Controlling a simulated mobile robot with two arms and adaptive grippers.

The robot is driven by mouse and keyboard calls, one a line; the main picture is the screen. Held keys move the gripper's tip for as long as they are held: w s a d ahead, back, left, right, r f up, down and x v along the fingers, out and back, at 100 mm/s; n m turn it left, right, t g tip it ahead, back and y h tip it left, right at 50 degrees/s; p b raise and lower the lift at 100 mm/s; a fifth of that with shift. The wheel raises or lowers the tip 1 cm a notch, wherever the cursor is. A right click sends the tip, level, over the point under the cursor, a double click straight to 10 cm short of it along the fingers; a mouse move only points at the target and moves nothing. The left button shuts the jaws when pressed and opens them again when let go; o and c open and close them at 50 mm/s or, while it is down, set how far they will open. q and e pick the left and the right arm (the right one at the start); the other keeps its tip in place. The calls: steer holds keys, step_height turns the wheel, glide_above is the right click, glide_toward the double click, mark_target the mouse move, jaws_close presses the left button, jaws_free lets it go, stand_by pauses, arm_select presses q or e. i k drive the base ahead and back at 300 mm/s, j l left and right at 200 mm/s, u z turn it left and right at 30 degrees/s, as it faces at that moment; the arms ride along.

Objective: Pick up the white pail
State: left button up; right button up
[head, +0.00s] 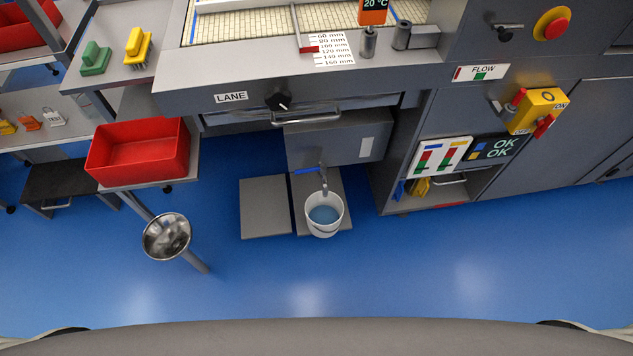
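The white pail (325,229) stands upright at the middle of the head view, near the front edge of a low grey platform. It holds bluish liquid (324,215). A tap (324,180) with a blue lever (305,171) sits just above and behind the pail. Whether the tap is running cannot be told. A handle on the pail is not clear at this size. Neither of my grippers shows in the head view.
A grey plate (265,206) lies left of the pail. A metal bowl on a post (167,237) and a red tub (137,162) stand further left. A grey cabinet with an open shelf (431,192) is at the right. Blue floor (380,275) in front is clear.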

mark_target(324, 216)
steer(key=u, duration=1.05)
steer(key=k+l, duration=0.2)
steer(key=k, duration=0.3)
steer(key=k+l, duration=0.15)
steer(key=k, duration=0.35)
